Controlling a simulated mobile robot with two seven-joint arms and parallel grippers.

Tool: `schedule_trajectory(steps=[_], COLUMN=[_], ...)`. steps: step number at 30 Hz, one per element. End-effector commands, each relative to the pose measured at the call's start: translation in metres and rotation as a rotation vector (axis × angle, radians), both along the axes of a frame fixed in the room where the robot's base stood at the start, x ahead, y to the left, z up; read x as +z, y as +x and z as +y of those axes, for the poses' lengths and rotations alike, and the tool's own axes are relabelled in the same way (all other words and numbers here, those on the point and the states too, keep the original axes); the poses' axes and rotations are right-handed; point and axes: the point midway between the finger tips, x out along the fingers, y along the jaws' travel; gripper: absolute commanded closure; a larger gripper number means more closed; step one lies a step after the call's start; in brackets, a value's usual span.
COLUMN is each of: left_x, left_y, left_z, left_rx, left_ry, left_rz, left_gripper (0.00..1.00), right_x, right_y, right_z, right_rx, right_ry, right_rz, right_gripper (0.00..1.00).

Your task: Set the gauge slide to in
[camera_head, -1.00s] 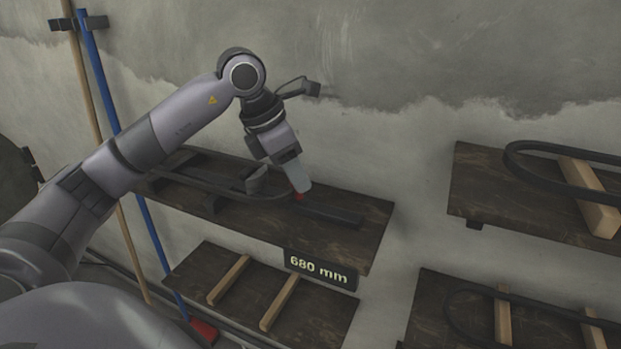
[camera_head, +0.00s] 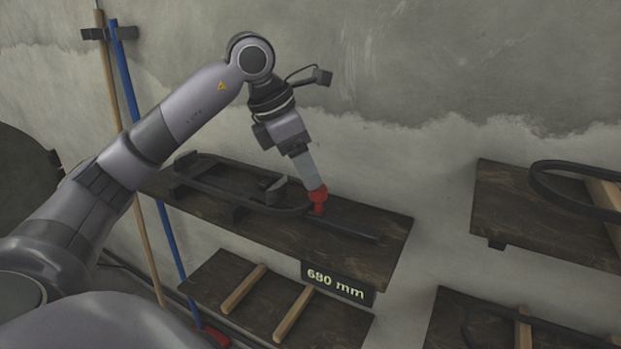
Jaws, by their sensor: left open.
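The gauge is a dark board on the wall with a black belt loop (camera_head: 215,185) and a straight black bar (camera_head: 350,228) on it. A red knob (camera_head: 318,198) stands at the bar's left part, near the right end of the loop; I take it to be the slide's handle. My left gripper (camera_head: 292,182) is open, just above and left of the knob. One finger overlaps the knob's top; I cannot tell whether they touch. The slide's in and out marks cannot be made out. My right gripper is not in view.
A black sign reading "680 mm" (camera_head: 338,283) hangs at the board's front edge. A lower shelf (camera_head: 258,308) carries wooden slats. Shelves with black belts (camera_head: 500,215) stand at right. A blue pole (camera_head: 130,95) and a wooden pole lean at left.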

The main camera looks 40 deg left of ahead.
Motion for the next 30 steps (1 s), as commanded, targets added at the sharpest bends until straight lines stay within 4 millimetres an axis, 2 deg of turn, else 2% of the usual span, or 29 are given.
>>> schedule_trajectory(steps=[3,7,30], left_x=[0.017,0.026,0.027], left_y=[-0.006,-0.009,-0.01], left_z=[0.004,0.007,0.007], left_rx=[0.003,0.003,0.001], left_ry=[0.001,0.001,0.001], left_rz=[-0.003,-0.001,0.001], left_gripper=[0.4,0.4,0.4], right_x=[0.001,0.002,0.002], right_y=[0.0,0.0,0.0], right_z=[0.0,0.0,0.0], right_rx=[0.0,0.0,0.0], right_ry=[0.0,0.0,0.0], right_rz=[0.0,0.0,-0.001], right_gripper=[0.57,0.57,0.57])
